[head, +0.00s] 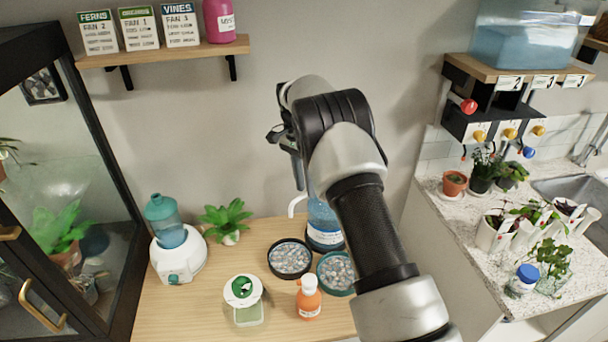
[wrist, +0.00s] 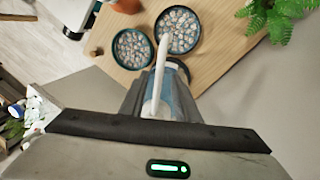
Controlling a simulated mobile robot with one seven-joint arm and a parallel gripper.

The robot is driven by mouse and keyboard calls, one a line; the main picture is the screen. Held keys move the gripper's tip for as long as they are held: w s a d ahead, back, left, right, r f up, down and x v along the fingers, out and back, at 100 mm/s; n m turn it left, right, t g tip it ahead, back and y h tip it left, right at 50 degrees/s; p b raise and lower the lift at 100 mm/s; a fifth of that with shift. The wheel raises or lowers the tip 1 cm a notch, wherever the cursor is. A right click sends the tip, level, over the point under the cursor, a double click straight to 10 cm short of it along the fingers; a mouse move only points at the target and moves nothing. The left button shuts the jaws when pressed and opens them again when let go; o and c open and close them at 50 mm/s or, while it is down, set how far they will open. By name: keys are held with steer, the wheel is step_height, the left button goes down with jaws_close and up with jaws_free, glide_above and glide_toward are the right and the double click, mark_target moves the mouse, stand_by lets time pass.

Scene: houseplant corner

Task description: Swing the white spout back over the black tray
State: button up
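The white spout (head: 296,204) belongs to a blue-filled bottle (head: 323,224) at the back of the wooden table, partly hidden by my arm. In the wrist view the spout (wrist: 160,72) runs away from my gripper, and its tip overlaps the near-left rim of the black tray (wrist: 190,49). The pebble-filled black tray also shows in the head view (head: 271,268), in front of the bottle. My gripper (wrist: 157,92) points down over the bottle. Its grey fingers stand apart on either side of the spout's base; blue shows between them. Contact with the spout cannot be made out.
A teal tray of pebbles (head: 320,279) stands right beside the black tray. An orange bottle (head: 309,300), a green-and-white lidded jar (head: 243,293), a white-and-teal humidifier (head: 178,257) and a potted plant (head: 226,220) share the table. A shelf (head: 165,52) hangs at upper left.

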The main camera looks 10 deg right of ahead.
step_height(320, 180, up, 12)
steer(key=w+a, duration=0.1)
steer(key=w, duration=0.1)
steer(key=shift+a+f+p, duration=0.15)
steer(key=shift+f+p, duration=0.05)
steer(key=shift+p, duration=0.25)
steer(key=shift+s, duration=0.1)
